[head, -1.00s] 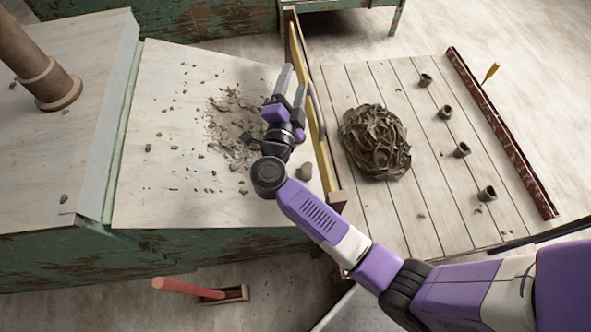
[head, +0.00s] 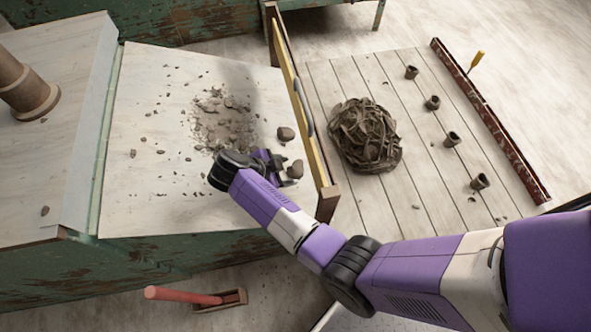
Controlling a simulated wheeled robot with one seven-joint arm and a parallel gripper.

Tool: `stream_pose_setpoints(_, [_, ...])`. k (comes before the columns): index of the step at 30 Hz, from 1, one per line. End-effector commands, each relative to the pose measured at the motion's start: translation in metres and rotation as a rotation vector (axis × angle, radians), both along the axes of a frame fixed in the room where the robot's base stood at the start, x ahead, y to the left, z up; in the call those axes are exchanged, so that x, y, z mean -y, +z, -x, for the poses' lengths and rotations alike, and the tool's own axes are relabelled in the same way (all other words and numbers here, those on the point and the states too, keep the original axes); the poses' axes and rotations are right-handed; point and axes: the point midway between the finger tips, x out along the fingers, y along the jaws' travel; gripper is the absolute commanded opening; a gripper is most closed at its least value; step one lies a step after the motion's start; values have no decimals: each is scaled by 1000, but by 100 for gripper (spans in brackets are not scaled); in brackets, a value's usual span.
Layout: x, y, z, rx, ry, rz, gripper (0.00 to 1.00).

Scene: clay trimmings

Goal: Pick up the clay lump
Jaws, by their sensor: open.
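Two brown-grey clay lumps lie on the pale worktop near its right edge, and I cannot tell which one the task means. The nearer lump (head: 295,169) is right at the tips of my gripper (head: 283,169). The farther lump (head: 286,133) is slightly smaller-looking and lies apart, beyond my gripper. My gripper is open, small in the head view and partly hidden by my wrist. I cannot tell whether its fingers reach around the nearer lump or touch it.
Clay crumbs (head: 222,122) are scattered over the worktop (head: 150,215). A yellow-edged board (head: 302,108) stands along its right side. Beyond it, a slatted platform (head: 415,190) carries a tangled clay heap (head: 365,137) and several small cups. A thick brown post (head: 28,88) stands at left.

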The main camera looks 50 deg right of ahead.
Motion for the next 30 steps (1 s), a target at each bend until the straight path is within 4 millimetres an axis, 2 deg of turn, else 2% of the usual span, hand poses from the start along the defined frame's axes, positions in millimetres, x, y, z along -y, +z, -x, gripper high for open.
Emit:
stream_pose_setpoints(9, [28, -34, 3, 0, -4, 1, 59])
stream_pose_setpoints(17, [31, -37, 3, 2, -1, 1, 59])
stream_pose_setpoints(18, [31, -37, 3, 1, -1, 2, 57])
stream_pose_setpoints(26, [31, -36, 2, 3, 0, 1, 6])
stream_pose_setpoints(30, [31, -36, 2, 3, 0, 1, 4])
